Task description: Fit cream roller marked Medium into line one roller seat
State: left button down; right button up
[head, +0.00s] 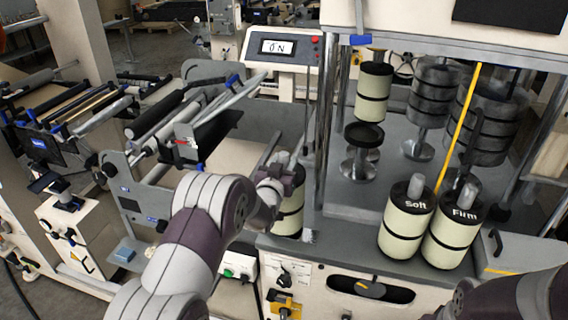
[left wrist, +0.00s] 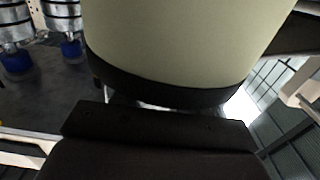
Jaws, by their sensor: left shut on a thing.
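My left gripper (head: 280,172) is shut on a cream roller (head: 290,212) with dark bands, at the front left of the grey machine deck. The arm hides part of this roller, and no marking on it can be read. In the left wrist view the cream roller (left wrist: 185,40) fills the top middle, against the dark gripper (left wrist: 158,130). No line number is readable there. My right gripper is out of view.
Cream rollers marked Soft (head: 405,222) and Firm (head: 452,237) stand at the deck's front right. A yellow bar (head: 457,125) slants down beside these. An upright post (head: 325,110) rises between my gripper and the pedestal.

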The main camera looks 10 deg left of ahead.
aim_at(284, 153)
pick_arm(q)
jog(key=shift+w+r+p, duration=0.1)
jog(key=shift+r+p, duration=0.25)
jog(key=shift+r, duration=1.3)
